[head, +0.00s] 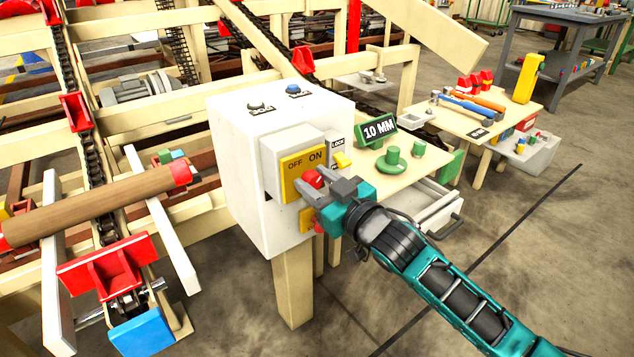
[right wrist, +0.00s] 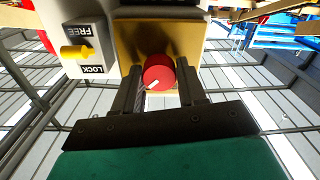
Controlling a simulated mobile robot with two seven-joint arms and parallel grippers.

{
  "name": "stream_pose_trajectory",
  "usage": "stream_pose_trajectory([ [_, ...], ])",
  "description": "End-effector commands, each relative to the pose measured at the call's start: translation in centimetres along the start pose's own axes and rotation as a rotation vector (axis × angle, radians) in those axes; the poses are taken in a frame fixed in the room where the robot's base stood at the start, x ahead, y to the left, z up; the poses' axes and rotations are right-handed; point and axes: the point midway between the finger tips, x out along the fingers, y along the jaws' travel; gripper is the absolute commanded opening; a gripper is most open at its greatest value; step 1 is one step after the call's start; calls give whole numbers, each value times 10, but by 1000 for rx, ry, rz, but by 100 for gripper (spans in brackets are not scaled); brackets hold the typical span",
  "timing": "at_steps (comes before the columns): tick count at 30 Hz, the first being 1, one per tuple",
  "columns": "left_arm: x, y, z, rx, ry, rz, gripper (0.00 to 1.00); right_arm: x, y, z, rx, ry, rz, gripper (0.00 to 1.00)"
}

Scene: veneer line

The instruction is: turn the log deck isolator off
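The log deck isolator is a red round knob (head: 313,178) on a yellow plate (head: 303,168) marked OFF and ON, on the side of a white control box (head: 238,165). In the right wrist view, which shows the panel upside down, the knob (right wrist: 158,72) has a white mark at its lower left, toward the ON side. My right gripper (head: 307,187) is at the knob. Its two fingers (right wrist: 160,85) stand apart on either side of the knob; whether they touch it I cannot tell. My left gripper is not in view.
A yellow lever (right wrist: 75,52) sits beside the plate on a LOCK/FREE label. A table with a 10 MM sign (head: 379,128) stands right behind; a log (head: 95,205) lies at left.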

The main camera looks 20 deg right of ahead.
Motion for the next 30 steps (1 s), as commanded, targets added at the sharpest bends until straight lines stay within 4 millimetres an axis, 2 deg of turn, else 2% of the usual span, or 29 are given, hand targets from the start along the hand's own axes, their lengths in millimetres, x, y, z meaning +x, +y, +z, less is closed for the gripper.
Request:
stream_pose_trajectory([
  [1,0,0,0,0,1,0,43,0,0,0,0,0,0,35],
  [10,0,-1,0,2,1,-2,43,0,0,0,0,0,0,7],
  [20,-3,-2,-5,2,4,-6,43,0,0,-1,-51,-2,-1,7],
  [30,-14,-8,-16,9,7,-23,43,0,0,-3,-290,-4,-1,7],
])
